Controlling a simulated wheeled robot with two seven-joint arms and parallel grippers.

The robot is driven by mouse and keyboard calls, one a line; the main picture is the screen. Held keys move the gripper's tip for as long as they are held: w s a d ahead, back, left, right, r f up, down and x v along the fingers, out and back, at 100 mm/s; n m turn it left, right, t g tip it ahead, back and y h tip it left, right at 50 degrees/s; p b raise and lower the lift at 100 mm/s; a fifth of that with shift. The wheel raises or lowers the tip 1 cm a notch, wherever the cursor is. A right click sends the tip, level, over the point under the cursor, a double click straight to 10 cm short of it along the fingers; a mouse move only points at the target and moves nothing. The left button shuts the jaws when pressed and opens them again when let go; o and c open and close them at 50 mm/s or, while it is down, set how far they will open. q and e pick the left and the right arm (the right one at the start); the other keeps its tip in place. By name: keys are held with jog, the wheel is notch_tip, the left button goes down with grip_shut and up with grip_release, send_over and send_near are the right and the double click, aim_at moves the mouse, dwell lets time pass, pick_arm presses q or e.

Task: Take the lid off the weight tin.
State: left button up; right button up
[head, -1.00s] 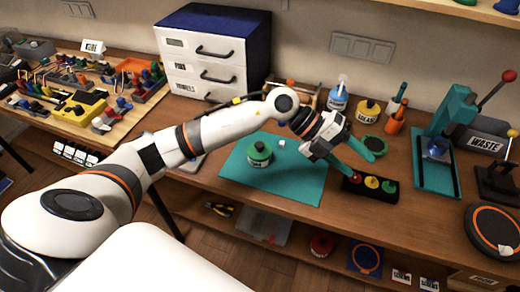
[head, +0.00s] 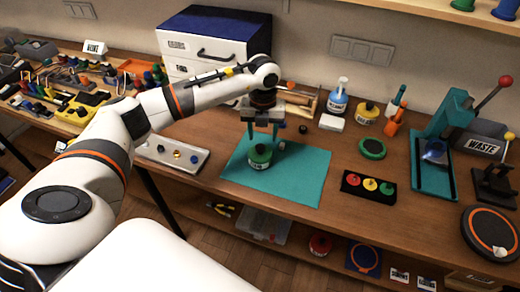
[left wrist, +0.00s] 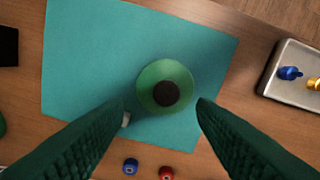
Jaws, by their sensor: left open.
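The weight tin (head: 259,161) is a short green tin with a pale label, standing upright on a teal mat (head: 305,180). Its round green lid (left wrist: 150,76) has a dark knob (left wrist: 166,93) in the middle, seen from above in the left wrist view. My left gripper (head: 263,140) points down over the tin, its fingers spread to either side of the lid. It is open and holds nothing; I cannot tell whether the fingertips are level with the knob. In the left wrist view the fingers (left wrist: 160,105) come in from the bottom, apart from the lid. My right gripper is not in view.
A metal tray (head: 162,158) with small knobs lies left of the mat. A black holder (head: 369,187) with red, yellow and green pieces is on the right. A small white object (left wrist: 125,118) sits close to the tin. Drawers (head: 207,58) stand behind my arm.

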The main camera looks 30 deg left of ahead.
aim_at(260, 146)
pick_arm(q)
jog(key=f, duration=0.1)
jog(key=f+p, duration=0.2)
jog(key=f, duration=0.1)
jog(key=shift+s+a+f, duration=0.1)
jog(key=shift+s+a, duration=0.05)
jog(key=shift+a, duration=0.15)
jog(key=shift+f, duration=0.6)
jog(key=c, duration=1.1)
jog(key=shift+o, duration=0.2)
jog(key=shift+r, duration=0.15)
